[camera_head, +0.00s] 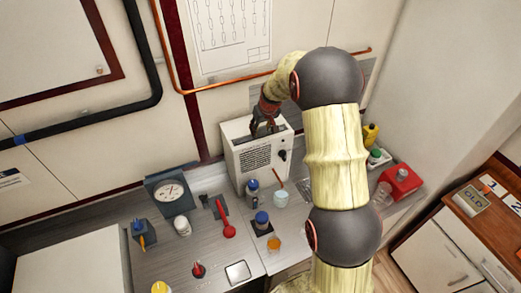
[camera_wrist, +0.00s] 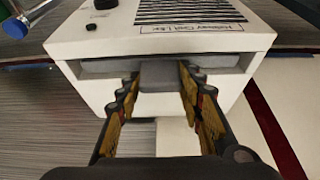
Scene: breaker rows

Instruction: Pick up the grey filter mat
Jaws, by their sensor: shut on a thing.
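The grey filter mat (camera_wrist: 100,66) shows in the wrist view as a thin grey strip in a slot of a white box. A grey tab (camera_wrist: 160,75) sticks out from it towards me. My gripper (camera_wrist: 160,88) is shut on this tab, one finger at each side. In the head view my gripper (camera_head: 265,126) reaches down to the top of the white box (camera_head: 246,164). The mat's main body is hidden inside the box, and I cannot make it out clearly in the head view.
The box has a black grille and a dark knob (camera_head: 283,155). A red container (camera_head: 401,182) is at the right. The wall with a copper pipe is close behind.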

